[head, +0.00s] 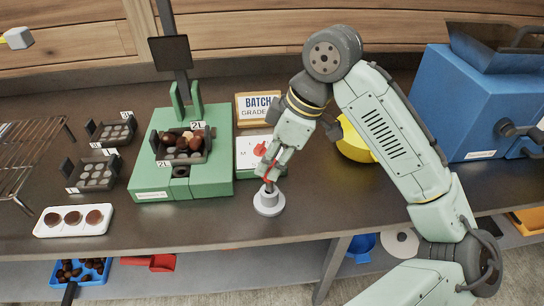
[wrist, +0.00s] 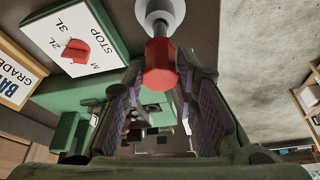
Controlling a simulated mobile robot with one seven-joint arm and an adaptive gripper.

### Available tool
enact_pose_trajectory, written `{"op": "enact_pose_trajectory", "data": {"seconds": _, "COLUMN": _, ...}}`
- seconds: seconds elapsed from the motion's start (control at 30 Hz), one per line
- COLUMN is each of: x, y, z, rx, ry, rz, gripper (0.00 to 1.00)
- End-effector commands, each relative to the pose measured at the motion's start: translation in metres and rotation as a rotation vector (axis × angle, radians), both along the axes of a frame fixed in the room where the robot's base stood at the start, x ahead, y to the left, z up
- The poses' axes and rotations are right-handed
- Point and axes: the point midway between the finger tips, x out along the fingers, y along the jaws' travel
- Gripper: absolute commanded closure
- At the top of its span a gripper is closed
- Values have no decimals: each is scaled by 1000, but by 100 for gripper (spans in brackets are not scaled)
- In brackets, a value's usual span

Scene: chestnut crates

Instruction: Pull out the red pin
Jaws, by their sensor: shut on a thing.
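The red pin (wrist: 160,66) has a red, faceted grip and a grey shaft. In the wrist view the grip lies between my two finger pads, and the shaft runs to the round grey base (wrist: 161,12). My gripper (head: 271,172) is shut on the pin and points down above the base (head: 268,204) near the bench's front edge. In the head view my fingers cover most of the grip. The shaft shows below them and meets the top of the base; how deep it sits in it I cannot tell.
A green machine (head: 211,182) with a tray of chestnuts stands left of my gripper. Close behind is a white panel with a red dial (wrist: 76,50) and a "BATCH GRADE" sign (head: 258,107). A yellow bowl (head: 352,140) and a blue machine (head: 465,100) stand right.

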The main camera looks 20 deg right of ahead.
Motion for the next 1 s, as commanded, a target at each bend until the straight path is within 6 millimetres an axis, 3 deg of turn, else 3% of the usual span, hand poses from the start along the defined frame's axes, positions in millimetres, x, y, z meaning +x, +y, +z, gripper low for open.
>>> {"op": "enact_pose_trajectory", "data": {"seconds": 1.0, "x": 0, "y": 0, "z": -26, "rx": 0, "ry": -1, "rz": 0, "gripper": 100}}
